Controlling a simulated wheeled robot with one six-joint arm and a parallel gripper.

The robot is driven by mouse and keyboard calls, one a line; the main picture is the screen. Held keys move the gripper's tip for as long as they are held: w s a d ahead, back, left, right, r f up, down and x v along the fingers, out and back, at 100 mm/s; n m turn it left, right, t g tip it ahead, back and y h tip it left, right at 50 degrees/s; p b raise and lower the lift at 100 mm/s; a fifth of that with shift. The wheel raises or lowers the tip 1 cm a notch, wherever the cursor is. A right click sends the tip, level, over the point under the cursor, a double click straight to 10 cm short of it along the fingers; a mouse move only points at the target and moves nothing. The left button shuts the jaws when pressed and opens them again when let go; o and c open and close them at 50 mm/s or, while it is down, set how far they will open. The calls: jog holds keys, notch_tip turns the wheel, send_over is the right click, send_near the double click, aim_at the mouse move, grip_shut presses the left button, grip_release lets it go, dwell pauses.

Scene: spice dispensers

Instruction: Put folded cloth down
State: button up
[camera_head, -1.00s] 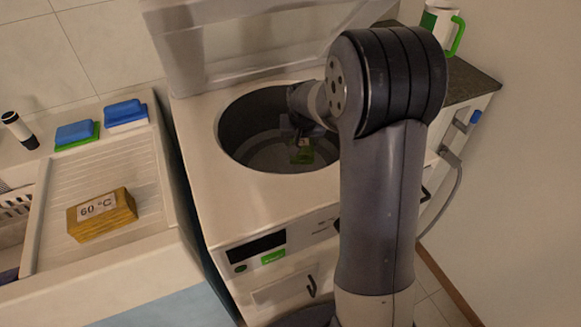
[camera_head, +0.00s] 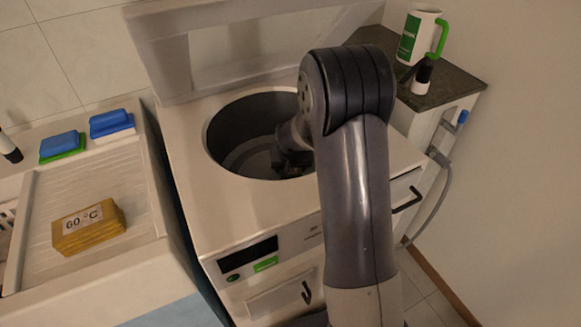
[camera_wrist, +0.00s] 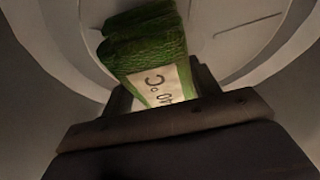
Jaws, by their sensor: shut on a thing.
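A green folded cloth (camera_wrist: 148,48) with a white "40 °C" label is between the fingers of my gripper (camera_wrist: 160,98) in the wrist view. My gripper is shut on it. In the head view my gripper (camera_head: 290,165) reaches into the round drum (camera_head: 232,125) of the open top-loading washing machine (camera_head: 200,215); the cloth is hidden there behind my arm. In the wrist view the pale drum bottom (camera_wrist: 235,25) lies beyond the cloth. I cannot tell whether the cloth touches it. A yellow folded cloth (camera_head: 88,230) labelled "60 °C" lies on the ribbed drainboard at the left.
Blue sponges (camera_head: 62,143) sit on the drainboard's back edge (camera_head: 90,180). A white and green jug (camera_head: 418,38) and a dark-capped bottle (camera_head: 422,77) stand on the dark counter at the right.

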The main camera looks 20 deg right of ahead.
jog(key=shift+f+b, duration=0.45)
jog(key=shift+f, duration=0.1)
jog(key=o, duration=1)
jog(key=shift+o, duration=0.2)
jog(key=shift+r, duration=0.1)
jog(key=shift+r+p, duration=0.45)
jog(key=shift+p, duration=0.1)
jog(key=p+v, duration=0.1)
jog(key=v, duration=1.1)
jog(key=shift+w, duration=0.1)
